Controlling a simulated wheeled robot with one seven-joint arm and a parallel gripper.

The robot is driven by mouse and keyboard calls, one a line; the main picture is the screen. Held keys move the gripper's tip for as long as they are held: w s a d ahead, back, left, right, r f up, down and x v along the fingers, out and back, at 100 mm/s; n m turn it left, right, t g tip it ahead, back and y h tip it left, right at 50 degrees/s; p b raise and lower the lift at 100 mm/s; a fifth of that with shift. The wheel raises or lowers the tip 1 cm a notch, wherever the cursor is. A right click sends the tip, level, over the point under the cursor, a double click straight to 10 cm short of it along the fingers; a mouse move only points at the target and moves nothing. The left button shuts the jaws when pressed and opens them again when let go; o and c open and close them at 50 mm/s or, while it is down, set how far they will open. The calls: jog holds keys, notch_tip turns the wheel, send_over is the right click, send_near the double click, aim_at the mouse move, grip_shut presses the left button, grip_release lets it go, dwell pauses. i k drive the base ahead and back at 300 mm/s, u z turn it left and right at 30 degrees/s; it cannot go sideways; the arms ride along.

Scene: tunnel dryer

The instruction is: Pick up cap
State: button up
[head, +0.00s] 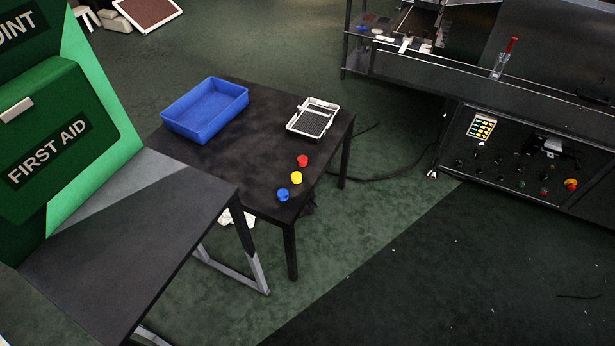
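Three small round caps stand in a row near the right front edge of a black table (235,165). The red cap (302,161) is farthest back, the yellow cap (296,178) is in the middle, and the blue cap (282,195) is closest to the front corner. They are close together but look separate. My gripper is not in the head view.
A blue tray (206,108) and a white basket (313,118) stand on the same table. A second dark table (140,235) with a green first aid box (55,130) is at the left front. A dryer machine (520,150) stands right. Floor between is open.

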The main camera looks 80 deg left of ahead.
aim_at(296, 177)
jog(key=u, duration=1.8)
jog(key=i, duration=3.4)
jog(key=u, duration=4.9)
